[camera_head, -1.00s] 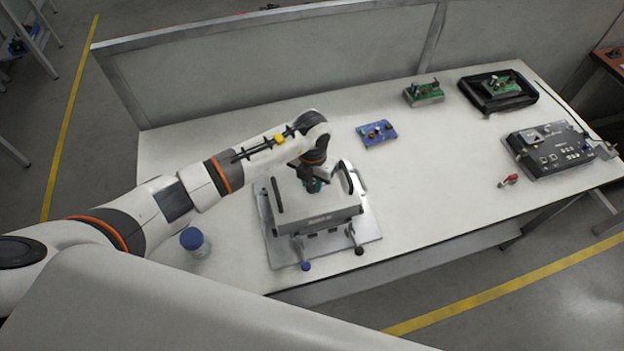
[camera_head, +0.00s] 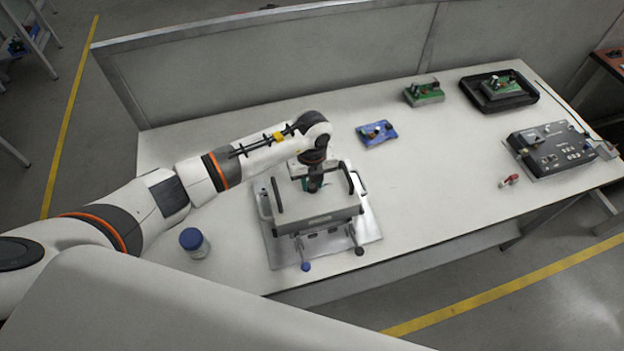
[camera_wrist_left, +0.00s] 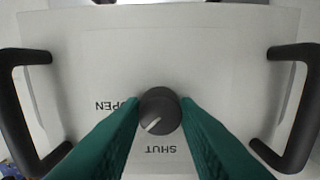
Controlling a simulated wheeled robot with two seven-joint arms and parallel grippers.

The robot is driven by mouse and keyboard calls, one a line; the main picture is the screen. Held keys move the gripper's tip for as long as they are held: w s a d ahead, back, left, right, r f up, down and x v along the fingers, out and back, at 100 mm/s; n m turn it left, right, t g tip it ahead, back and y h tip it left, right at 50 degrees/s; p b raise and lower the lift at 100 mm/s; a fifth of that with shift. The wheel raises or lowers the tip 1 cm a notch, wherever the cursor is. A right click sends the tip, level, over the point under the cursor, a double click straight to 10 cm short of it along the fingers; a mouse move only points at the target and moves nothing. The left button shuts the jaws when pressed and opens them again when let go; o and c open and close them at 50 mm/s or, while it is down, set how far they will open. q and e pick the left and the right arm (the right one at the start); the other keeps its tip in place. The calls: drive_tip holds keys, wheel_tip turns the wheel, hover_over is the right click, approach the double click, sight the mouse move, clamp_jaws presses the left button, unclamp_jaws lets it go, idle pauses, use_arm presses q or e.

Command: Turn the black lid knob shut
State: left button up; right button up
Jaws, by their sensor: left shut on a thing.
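The black lid knob (camera_wrist_left: 160,110) sits on the pale lid (camera_wrist_left: 215,70) of a box-like fixture (camera_head: 318,214) on the table. In the left wrist view, its white pointer aims down and left, between the upside-down words OPEN at the left and SHUT below. My left gripper (camera_wrist_left: 161,114) is shut on the knob, one green finger on each side. In the head view my left gripper (camera_head: 314,186) is above the lid and hides the knob. My right gripper is not in view.
Two black handles flank the lid, left (camera_wrist_left: 12,110) and right (camera_wrist_left: 305,110). A blue-capped jar (camera_head: 193,241) stands to the left of the fixture. A blue circuit board (camera_head: 377,134) lies behind it to the right. The table between the fixture and the black device (camera_head: 552,150) is mostly clear.

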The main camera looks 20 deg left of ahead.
use_arm(q)
drive_tip(key=n, duration=0.4)
drive_tip(key=shift+n, duration=0.3)
drive_tip(key=n+p, duration=0.1)
drive_tip(key=n, duration=0.3)
drive_tip(key=shift+n, duration=0.3)
drive_tip(key=o, duration=1)
drive_tip(key=shift+r, duration=0.1)
